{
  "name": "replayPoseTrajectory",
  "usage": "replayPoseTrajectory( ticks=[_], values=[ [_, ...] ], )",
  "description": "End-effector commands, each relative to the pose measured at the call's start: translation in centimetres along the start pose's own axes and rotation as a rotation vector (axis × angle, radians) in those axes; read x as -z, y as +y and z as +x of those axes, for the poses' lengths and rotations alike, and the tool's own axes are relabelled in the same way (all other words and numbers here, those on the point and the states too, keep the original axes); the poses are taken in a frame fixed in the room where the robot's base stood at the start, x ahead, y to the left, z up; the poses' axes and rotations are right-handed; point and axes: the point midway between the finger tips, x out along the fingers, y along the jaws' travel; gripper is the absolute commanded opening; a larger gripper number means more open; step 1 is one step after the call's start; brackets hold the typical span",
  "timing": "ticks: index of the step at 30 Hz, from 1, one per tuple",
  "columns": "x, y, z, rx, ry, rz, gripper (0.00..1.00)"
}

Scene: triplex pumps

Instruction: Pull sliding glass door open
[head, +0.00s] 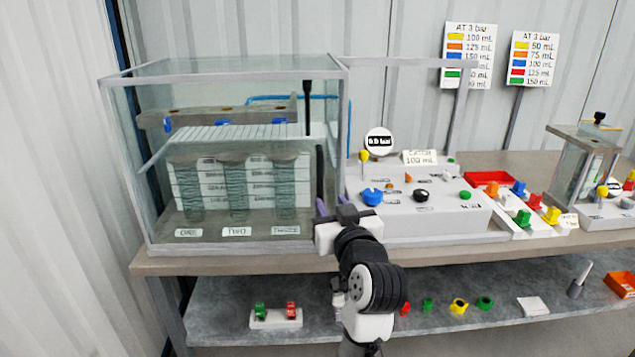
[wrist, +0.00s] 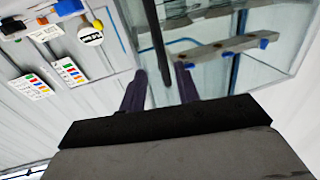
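The glass door (head: 270,150) is the clear front of a framed cabinet at the left in the head view. A long black vertical bar handle (head: 319,170) is near its right edge. My gripper (head: 331,203) is at the lower end of this handle. In the wrist view, the dark handle (wrist: 159,45) comes down from the top and its end shows between the two purple fingers of my gripper (wrist: 161,85). The fingers are apart. I cannot tell whether either finger touches the handle.
Behind the glass are several springs (head: 235,190) and a wooden beam (head: 215,112). A grey control panel (head: 430,215) with coloured knobs stands just right. A frame rail (head: 405,62) runs right from the cabinet's top. A grey lower shelf (head: 390,290) holds small parts.

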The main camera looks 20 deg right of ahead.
Motion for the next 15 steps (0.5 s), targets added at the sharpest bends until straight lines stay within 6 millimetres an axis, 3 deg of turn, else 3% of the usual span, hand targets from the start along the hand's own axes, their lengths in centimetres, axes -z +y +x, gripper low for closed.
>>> replayPoseTrajectory(
  ticks=[6,15],
  values=[
    [0.3,-0.2,4.8,0.004,-0.002,0.002,0.32],
    [0.1,-0.1,8.4,0.002,0.001,0.0,0.32]
  ],
)
